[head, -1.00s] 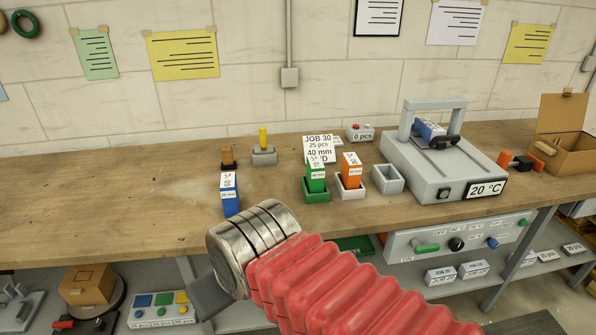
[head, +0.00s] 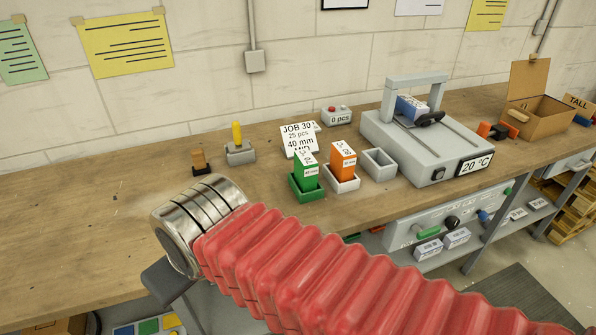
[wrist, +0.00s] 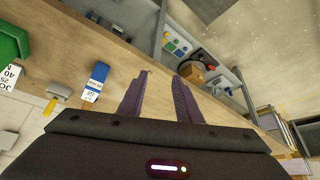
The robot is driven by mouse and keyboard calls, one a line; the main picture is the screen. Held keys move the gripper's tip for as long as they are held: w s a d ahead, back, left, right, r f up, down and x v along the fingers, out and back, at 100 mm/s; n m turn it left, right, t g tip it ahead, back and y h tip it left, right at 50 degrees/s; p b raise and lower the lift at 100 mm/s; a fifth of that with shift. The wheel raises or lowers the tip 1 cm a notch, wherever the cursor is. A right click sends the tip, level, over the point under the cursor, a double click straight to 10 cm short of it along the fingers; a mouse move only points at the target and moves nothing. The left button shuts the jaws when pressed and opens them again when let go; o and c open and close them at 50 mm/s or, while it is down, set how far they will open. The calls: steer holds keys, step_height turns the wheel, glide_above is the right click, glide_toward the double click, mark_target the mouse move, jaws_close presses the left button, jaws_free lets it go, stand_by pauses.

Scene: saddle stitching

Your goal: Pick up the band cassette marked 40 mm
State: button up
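A green cassette (head: 306,170) stands in a green holder (head: 308,193), and an orange cassette (head: 342,160) stands in a white holder (head: 345,184). Their size marks are too small to read surely. A blue cassette (wrist: 97,78) with a white label shows in the wrist view, left of my gripper (wrist: 160,82); my arm hides it in the head view. My gripper's two fingers are apart with nothing between them. In the head view only my wrist and a dark part of the gripper show, at the bench's front edge.
A job card (head: 298,138) reads JOB 30, 25 pcs, 40 mm. An empty grey holder (head: 380,165) stands right of the orange one, then a grey machine (head: 425,145) showing 20 °C. The bench's left is clear.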

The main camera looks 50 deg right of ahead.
steer(key=shift+o, duration=1.4)
steer(key=shift+w+d, duration=0.2)
steer(key=shift+d, duration=0.05)
steer(key=o, duration=0.5)
steer(key=w+d+m+h, duration=0.1)
steer(key=w+d, duration=0.1)
steer(key=d, duration=0.2)
steer(key=w+d+m+t+h, duration=0.1)
steer(key=w+d, duration=0.1)
steer(key=d, duration=0.2)
steer(key=w+d+h, duration=0.1)
steer(key=w+d, duration=0.2)
steer(key=d, duration=0.1)
steer(key=shift+d+m, duration=0.1)
steer(key=shift+m, duration=0.3)
steer(key=m+t+h, duration=0.3)
steer(key=h, duration=0.1)
glide_above(312, 165)
steer(key=a, duration=1)
step_height(312, 165, down, 2)
steer(key=f, duration=0.1)
steer(key=s+d+f, duration=0.1)
steer(key=d, duration=0.1)
steer(key=s+d+f+t, duration=0.1)
steer(key=d, duration=0.2)
steer(key=s+d+f+t, duration=0.1)
steer(key=s+d+f, duration=0.1)
steer(key=shift+d, duration=0.35)
steer(key=shift+f, duration=0.1)
